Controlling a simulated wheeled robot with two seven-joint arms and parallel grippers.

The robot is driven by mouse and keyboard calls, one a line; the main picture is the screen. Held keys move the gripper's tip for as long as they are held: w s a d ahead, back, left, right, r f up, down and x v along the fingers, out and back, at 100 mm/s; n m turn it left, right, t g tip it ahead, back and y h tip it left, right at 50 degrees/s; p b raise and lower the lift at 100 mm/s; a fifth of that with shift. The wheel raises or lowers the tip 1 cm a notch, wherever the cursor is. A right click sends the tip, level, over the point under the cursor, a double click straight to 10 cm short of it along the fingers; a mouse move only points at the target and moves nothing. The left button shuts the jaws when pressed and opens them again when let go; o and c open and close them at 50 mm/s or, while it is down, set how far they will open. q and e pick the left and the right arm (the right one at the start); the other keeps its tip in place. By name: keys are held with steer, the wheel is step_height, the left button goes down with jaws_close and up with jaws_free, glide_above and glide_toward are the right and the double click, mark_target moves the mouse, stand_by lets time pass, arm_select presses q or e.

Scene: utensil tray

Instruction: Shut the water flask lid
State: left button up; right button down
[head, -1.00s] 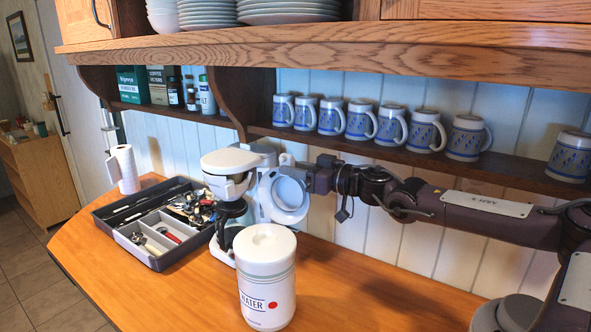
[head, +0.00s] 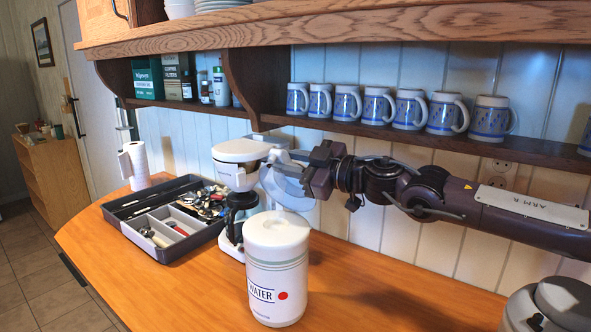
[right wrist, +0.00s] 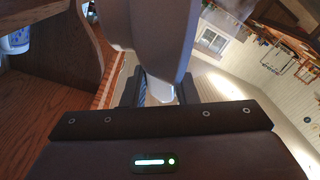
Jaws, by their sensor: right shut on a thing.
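A white canister labelled WATER (head: 276,275), with a red dot, stands upright on the counter; its white top sits on it. Behind it is a white machine (head: 236,178) with a dark front. My left gripper is not in view.
A dark utensil tray (head: 165,250) with several utensils lies left of the machine. A paper roll (head: 137,165) stands behind it. A shelf with several blue-white mugs (head: 411,108) runs above my right arm.

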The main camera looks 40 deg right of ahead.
steer(key=shift+s+a+n, duration=0.15)
steer(key=shift+a+n, duration=0.1)
steer(key=shift+n, duration=0.05)
steer(key=c, duration=1.1)
jaws_free()
steer(key=shift+c, duration=0.2)
steer(key=shift+f+b, duration=0.1)
steer(key=shift+b, duration=0.2)
steer(key=shift+s+d, duration=0.1)
steer(key=shift+s, duration=0.15)
steer(key=b+v, duration=0.3)
steer(key=v, duration=0.4)
steer(key=shift+b, duration=0.35)
steer(key=shift+s, duration=0.1)
